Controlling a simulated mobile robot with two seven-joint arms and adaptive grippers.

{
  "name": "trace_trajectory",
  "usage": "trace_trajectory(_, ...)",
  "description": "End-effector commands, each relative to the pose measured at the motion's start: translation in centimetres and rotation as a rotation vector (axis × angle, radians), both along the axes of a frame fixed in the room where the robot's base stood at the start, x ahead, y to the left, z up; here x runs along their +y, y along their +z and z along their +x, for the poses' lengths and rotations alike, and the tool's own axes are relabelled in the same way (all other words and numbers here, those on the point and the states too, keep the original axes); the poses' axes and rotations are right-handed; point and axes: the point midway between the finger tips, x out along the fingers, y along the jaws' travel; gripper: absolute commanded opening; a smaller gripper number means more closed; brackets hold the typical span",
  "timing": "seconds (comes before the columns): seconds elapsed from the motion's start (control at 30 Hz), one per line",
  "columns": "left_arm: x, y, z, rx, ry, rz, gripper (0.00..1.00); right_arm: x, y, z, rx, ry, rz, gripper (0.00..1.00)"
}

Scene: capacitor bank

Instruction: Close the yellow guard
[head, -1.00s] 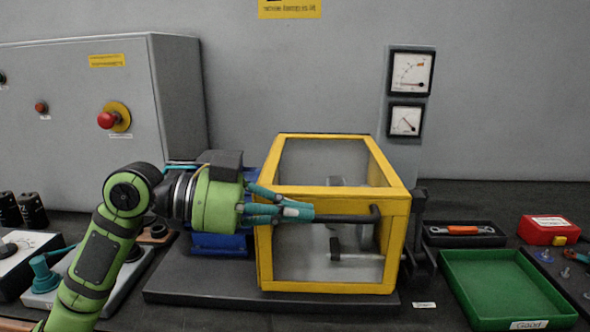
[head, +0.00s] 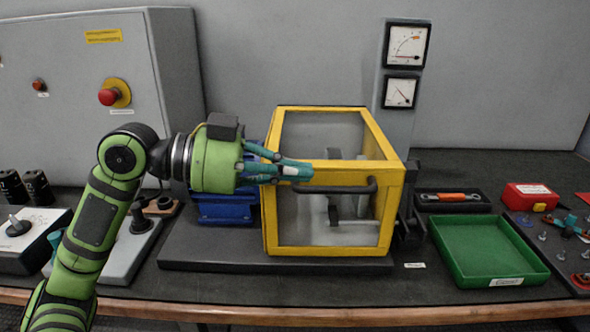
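The yellow guard (head: 322,252) is a box-shaped yellow frame with clear panels, standing on a dark base plate. Its lid looks down and its front looks upright. A dark bar handle (head: 345,189) runs across the front, just below the top front edge. My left gripper (head: 308,172) reaches in from the left. Its teal fingers lie close together in front of the guard's top front edge, just above the handle's left end. They look shut with nothing between them; whether they touch the frame I cannot tell. My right gripper is not in view.
A blue machine part (head: 226,207) sits left of the guard. A grey cabinet with a red stop button (head: 108,97) stands at the left. A green tray (head: 488,252), a dark tray with an orange-handled tool (head: 453,197) and a red box (head: 530,196) lie at the right.

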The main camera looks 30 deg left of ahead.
Motion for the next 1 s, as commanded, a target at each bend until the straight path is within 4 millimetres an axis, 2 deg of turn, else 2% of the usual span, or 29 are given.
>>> trace_trajectory(0.3,4.5,0.9,-3.7,-0.001,0.002,-0.002,0.00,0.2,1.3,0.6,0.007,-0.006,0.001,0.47)
trace_trajectory(0.5,6.4,1.5,-5.3,0.000,0.000,-0.002,0.00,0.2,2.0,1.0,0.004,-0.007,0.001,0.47)
trace_trajectory(1.0,6.9,1.7,-5.7,0.000,0.000,-0.001,0.00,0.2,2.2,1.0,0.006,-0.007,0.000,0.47)
